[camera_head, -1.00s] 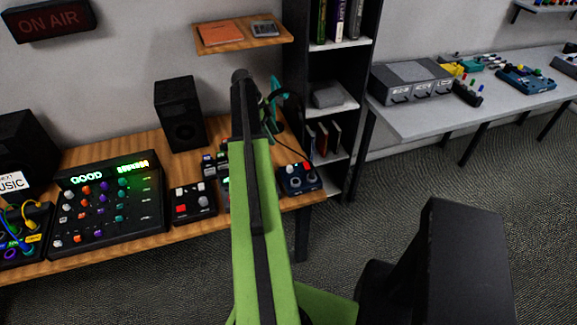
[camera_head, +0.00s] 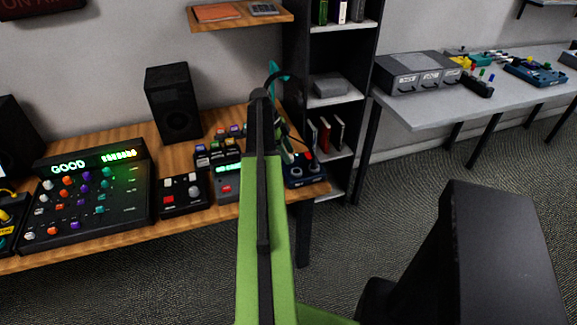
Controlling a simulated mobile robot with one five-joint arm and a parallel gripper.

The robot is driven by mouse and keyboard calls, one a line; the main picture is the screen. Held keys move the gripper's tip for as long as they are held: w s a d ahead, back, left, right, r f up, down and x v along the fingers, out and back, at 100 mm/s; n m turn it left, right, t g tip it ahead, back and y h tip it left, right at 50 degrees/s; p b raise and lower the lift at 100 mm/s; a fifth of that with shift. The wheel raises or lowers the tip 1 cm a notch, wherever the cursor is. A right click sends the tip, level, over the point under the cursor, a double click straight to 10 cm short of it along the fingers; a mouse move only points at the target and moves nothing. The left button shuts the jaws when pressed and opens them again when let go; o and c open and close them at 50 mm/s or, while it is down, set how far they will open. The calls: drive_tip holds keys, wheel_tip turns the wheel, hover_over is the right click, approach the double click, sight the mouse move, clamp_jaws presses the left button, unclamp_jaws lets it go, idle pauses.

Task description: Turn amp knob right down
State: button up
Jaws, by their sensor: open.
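No device here carries a label I can read as the amp. A dark blue box (camera_head: 306,174) with red and pale knobs sits at the right end of the wooden desk, partly hidden by my arm. A small black box (camera_head: 183,195) with a red button and pale knobs stands left of my arm. A grey unit with a small green display (camera_head: 227,184) sits between them, partly covered by my arm. My green arm rises through the middle of the view, its upper joint in front of the desk's right part.
A large mixer (camera_head: 90,195) with a lit "GOOD" display and a black speaker (camera_head: 173,103) stand on the wooden desk (camera_head: 135,225). A dark shelf unit (camera_head: 330,110) stands behind its right end. A grey table (camera_head: 425,112) holds more devices. The carpet between is clear.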

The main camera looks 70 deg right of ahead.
drive_tip(key=shift+s+f, duration=0.25)
drive_tip(key=shift+f, duration=0.35)
drive_tip(key=shift+r, duration=0.1)
clamp_jaws()
